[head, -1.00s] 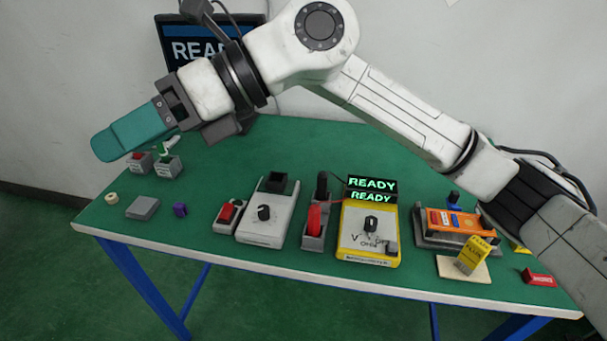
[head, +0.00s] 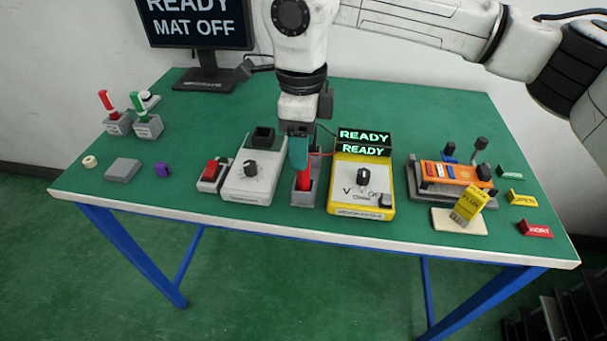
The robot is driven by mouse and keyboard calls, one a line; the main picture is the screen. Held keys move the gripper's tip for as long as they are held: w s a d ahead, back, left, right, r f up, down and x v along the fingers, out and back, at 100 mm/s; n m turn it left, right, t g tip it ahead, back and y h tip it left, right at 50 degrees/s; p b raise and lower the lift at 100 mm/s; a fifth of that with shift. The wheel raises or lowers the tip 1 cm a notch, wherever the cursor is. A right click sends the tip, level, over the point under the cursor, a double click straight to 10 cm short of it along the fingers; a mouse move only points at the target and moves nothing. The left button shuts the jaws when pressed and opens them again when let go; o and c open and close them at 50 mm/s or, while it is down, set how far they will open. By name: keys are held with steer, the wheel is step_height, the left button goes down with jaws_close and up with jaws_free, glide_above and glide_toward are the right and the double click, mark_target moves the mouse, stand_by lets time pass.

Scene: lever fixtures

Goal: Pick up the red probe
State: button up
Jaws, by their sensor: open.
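The red probe (head: 304,182) stands in a grey holder (head: 303,204) between the white box and the yellow meter. Its upper part is hidden behind my gripper. My gripper (head: 298,165), with teal fingers, points straight down over the holder, in front of the probe's upper part. It is open, though only one teal finger shows clearly from this side. I cannot tell whether the fingers touch the probe or stand around it. The black probe at the back of the same holder is hidden by my gripper.
Close on the left is the white box (head: 250,178) with a black knob. Close on the right is the yellow meter (head: 361,188), its display reading READY. A monitor (head: 196,22) reads READY, MAT OFF. An orange device (head: 455,174) sits further right. The left table front is fairly clear.

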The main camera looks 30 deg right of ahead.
mark_target(304, 179)
steer(key=shift+s+f, duration=0.15)
steer(key=shift+f, duration=2.6)
steer(key=shift+d, duration=0.1)
steer(key=shift+c, duration=0.4)
jaws_close()
